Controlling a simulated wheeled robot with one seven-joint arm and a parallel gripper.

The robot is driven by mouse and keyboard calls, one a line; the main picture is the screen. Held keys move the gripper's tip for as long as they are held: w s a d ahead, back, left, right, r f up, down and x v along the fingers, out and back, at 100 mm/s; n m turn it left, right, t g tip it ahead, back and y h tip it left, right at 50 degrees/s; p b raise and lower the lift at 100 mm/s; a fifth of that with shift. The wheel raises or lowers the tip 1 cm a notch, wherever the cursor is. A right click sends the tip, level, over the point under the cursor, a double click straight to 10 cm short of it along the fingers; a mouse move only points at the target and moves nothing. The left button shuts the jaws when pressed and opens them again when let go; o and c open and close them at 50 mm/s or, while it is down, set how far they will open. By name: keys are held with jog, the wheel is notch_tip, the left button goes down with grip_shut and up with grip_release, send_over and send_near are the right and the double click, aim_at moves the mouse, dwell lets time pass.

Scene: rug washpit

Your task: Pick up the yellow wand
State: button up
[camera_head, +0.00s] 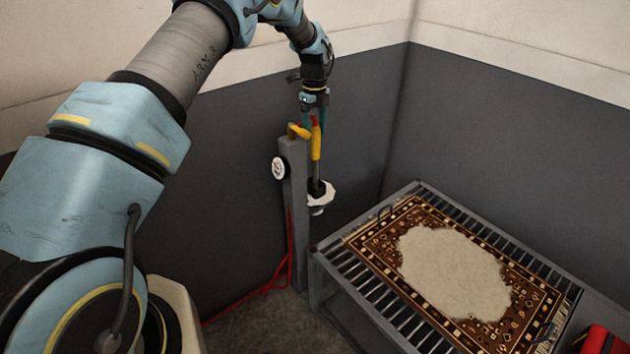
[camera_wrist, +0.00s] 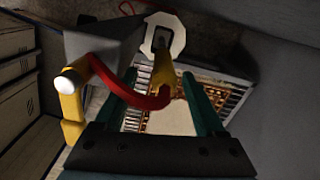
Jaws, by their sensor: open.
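The yellow wand (camera_head: 316,143) hangs upright beside a grey post, with a dark lower end at a white round piece (camera_head: 320,193). My gripper (camera_head: 314,121) is above the wand's top, pointing down, its green fingers open. In the wrist view the yellow wand (camera_wrist: 164,68) lies between the two open fingers of my gripper (camera_wrist: 158,78), seen from above. A red hose (camera_wrist: 148,101) bends from the wand's top toward the left finger and crosses in front of it. I cannot tell whether either finger touches the wand or hose.
The grey post (camera_head: 295,215) carries a yellow bracket (camera_head: 298,131) and a white dial (camera_head: 278,168) close to my gripper. Red hose runs down to the floor. A slatted rack (camera_head: 330,262) with a patterned rug (camera_head: 455,270) stands at right. Dark walls stand close behind.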

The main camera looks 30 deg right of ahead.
aim_at(316, 142)
jog(key=shift+w+d+f+p, duration=0.1)
jog(key=shift+f+p, duration=0.3)
jog(key=shift+f, duration=0.8)
jog(key=shift+w+d+f+p, duration=0.1)
jog(key=shift+f+p, duration=0.3)
jog(key=shift+f, duration=0.75)
jog(key=shift+c, duration=0.4)
grip_shut()
